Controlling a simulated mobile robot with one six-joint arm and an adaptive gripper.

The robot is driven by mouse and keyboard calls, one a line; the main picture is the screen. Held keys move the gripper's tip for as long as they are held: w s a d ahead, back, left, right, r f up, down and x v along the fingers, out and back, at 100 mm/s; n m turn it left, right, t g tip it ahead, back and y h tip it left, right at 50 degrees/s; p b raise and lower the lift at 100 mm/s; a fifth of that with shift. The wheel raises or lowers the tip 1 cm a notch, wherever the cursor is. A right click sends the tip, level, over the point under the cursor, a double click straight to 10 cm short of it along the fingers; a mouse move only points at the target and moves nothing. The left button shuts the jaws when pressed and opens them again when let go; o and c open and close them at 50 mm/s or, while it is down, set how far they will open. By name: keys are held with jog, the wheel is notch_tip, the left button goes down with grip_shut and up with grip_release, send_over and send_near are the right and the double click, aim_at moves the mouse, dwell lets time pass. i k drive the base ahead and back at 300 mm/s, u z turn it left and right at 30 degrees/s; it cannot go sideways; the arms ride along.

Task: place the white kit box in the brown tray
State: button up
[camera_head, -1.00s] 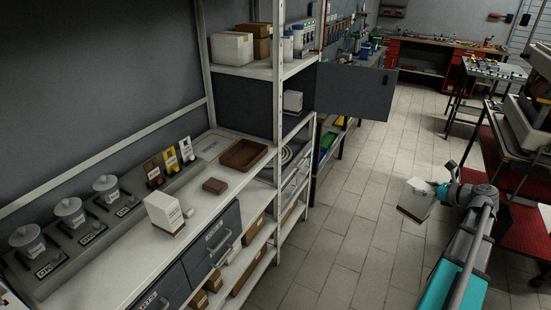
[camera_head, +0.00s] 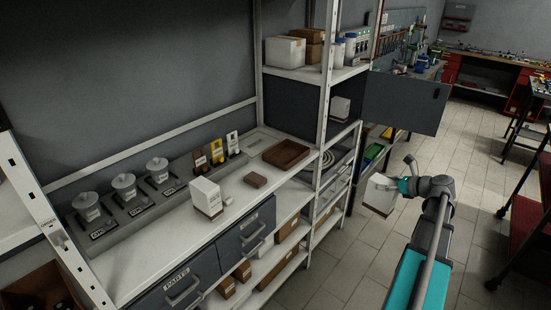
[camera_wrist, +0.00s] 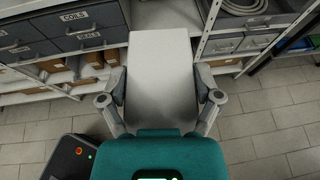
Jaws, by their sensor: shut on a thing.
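The white kit box (camera_head: 379,194) is in my gripper (camera_head: 394,186), held in the air over the floor, to the right of the shelf. In the wrist view the white box (camera_wrist: 162,85) sits between both fingers of my gripper (camera_wrist: 161,95), which are shut on its sides. The brown tray (camera_head: 286,153) lies on the white counter, toward its right end, and looks empty. The box is apart from the tray and counter.
A metal shelf post (camera_head: 325,95) rises just right of the tray. Grey drawers (camera_head: 183,283) sit below the counter.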

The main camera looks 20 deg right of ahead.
aim_at(287, 157)
jog(key=u, duration=0.3)
jog(key=i, duration=0.95)
jog(key=z, duration=0.05)
